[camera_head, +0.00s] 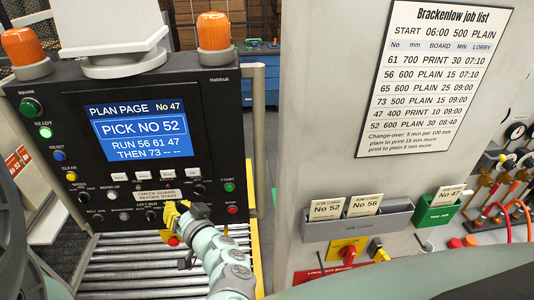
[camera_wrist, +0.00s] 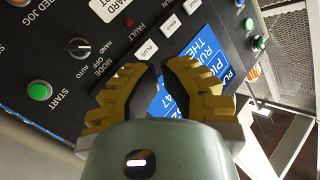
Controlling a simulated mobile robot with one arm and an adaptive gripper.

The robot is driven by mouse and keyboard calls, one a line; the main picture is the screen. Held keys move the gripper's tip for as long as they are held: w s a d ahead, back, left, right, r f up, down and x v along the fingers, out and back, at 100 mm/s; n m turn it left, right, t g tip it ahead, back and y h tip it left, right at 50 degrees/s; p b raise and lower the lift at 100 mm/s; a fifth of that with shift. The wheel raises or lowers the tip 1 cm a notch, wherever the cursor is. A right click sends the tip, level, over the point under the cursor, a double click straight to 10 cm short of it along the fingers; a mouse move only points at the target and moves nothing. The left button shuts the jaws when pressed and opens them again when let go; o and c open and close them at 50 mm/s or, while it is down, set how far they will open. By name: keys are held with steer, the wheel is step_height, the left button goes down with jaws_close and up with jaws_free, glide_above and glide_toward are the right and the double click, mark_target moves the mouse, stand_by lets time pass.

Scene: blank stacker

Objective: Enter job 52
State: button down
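The control panel's blue screen (camera_head: 137,131) reads "PLAN PAGE No 47", "PICK NO 52", "RUN 56 61 47 THEN 73 -- --". Below it is a row of small pale keys (camera_head: 143,175), their labels too small to read in the head view. In the wrist view, turned round, the plus key (camera_wrist: 148,48) and minus key (camera_wrist: 171,26) are legible. My gripper (camera_head: 177,210) is in front of the panel's lower part, below the keys. In the wrist view its yellow fingers (camera_wrist: 162,70) stand apart with nothing between them. The job 52 card (camera_head: 326,208) sits in the grey holder.
A job list (camera_head: 434,80) hangs on the grey wall, showing 52 as 600 PLAIN 30 08:40. The card for 56 (camera_head: 364,204) shares the grey holder; 47 (camera_head: 450,195) is in the green one. A green start button (camera_head: 229,187) is right of the keys. Rollers (camera_head: 130,262) lie below.

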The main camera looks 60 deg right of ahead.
mark_target(193, 172)
steer(key=shift+s+d+r+m, duration=0.1)
steer(key=shift+s+d+m, duration=0.2)
steer(key=shift+m, duration=0.4)
steer(key=shift+w+d+b, duration=0.9)
steer(key=shift+w+d, duration=0.55)
steer(key=shift+d, duration=0.2)
steer(key=shift+w+d+b, duration=0.9)
steer(key=shift+w+d, duration=0.55)
steer(key=shift+d, duration=0.2)
steer(key=shift+w+d, duration=0.25)
steer(key=shift+d, duration=0.05)
